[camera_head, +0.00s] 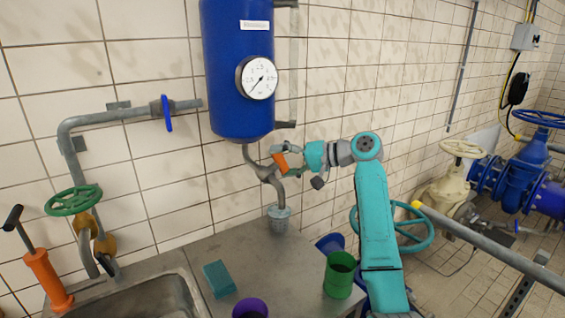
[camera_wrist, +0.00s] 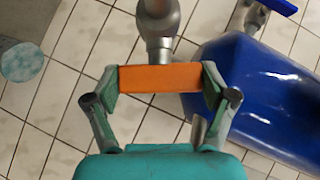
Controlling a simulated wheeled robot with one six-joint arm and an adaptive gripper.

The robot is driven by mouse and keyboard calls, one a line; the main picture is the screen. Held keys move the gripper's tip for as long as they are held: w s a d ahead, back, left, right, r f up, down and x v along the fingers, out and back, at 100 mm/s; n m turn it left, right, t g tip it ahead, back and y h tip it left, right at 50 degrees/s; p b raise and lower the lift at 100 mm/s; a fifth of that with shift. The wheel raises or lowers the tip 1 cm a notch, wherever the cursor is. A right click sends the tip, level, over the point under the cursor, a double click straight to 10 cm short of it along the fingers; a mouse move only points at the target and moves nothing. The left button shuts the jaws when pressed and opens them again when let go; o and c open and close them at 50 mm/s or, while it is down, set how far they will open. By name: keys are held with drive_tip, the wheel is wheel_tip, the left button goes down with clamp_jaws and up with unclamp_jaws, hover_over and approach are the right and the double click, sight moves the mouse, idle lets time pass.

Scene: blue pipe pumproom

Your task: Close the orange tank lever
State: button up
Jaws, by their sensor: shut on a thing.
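The orange tank lever (camera_head: 280,162) is on the grey pipe valve (camera_head: 266,172) below the blue tank (camera_head: 238,70). It also shows in the wrist view as an orange bar (camera_wrist: 160,78) between the two fingers. My gripper (camera_head: 283,160) reaches it from the right, and in the wrist view my gripper (camera_wrist: 160,80) has a finger against each end of the lever. The gripper is shut on the lever. The grey valve body (camera_wrist: 158,20) shows beyond the lever, and the blue tank (camera_wrist: 265,95) fills the right of that view.
A round gauge (camera_head: 257,78) sits on the tank. Below the valve, a grey pipe outlet (camera_head: 279,214) stands over the metal counter (camera_head: 240,250). A teal sponge (camera_head: 218,279), a green cup (camera_head: 340,275) and a purple cup (camera_head: 250,308) are on the counter. A sink (camera_head: 145,300) lies left.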

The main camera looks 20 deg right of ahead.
drive_tip(key=o, duration=1)
drive_tip(key=v, duration=1.2)
drive_tip(key=shift+f, duration=0.1)
